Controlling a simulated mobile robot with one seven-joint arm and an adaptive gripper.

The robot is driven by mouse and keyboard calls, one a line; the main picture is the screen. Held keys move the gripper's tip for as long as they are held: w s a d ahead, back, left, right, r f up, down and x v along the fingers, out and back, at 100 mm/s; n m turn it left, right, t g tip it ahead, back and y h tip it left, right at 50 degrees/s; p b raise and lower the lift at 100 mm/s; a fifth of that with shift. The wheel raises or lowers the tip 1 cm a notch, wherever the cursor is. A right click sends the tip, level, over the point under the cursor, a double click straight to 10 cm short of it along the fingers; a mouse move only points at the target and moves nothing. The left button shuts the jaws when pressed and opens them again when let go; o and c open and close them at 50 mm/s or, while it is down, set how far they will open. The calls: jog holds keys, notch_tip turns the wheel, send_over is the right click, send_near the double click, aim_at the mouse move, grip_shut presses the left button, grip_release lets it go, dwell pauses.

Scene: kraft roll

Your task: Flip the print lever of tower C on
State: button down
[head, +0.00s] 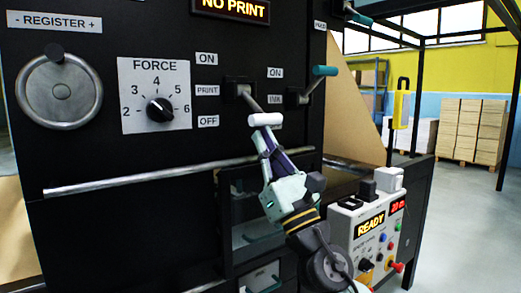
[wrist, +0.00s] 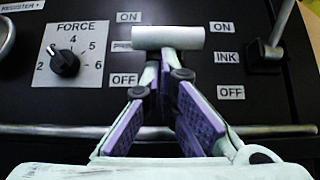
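The print lever (head: 265,119) has a white cylindrical handle and a grey shaft that slants down and outward from its black slot beside the PRINT label (head: 207,90). In the wrist view the white handle (wrist: 168,38) lies across the top of my fingers and covers part of the PRINT label. My gripper (head: 265,135) is just below the handle, its narrow fingertips close together and pointing up at it. In the wrist view the fingertips (wrist: 160,68) end at the handle's lower edge; whether they touch it is unclear. A display above reads NO PRINT (head: 233,8).
The teal-handled INK lever (head: 322,71) is close on the right and tilts up. The FORCE dial (head: 159,110) and register wheel (head: 60,90) are left. A horizontal metal rail (head: 150,178) runs below. A control box reading READY (head: 369,225) stands at lower right.

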jog(key=s+r, duration=0.1)
jog(key=s+d+r, duration=0.1)
jog(key=r, duration=0.1)
jog(key=s+d+r+b, duration=0.1)
jog(key=r, duration=0.1)
jog(key=shift+d+r, duration=0.1)
jog(key=shift+d, duration=0.05)
notch_tip(320, 180, up, 10)
jog(key=g+h+p, duration=0.2)
jog(key=p, duration=0.5)
send_over(277, 118)
jog(key=s, duration=0.4)
jog(key=shift+w+a+r, duration=0.2)
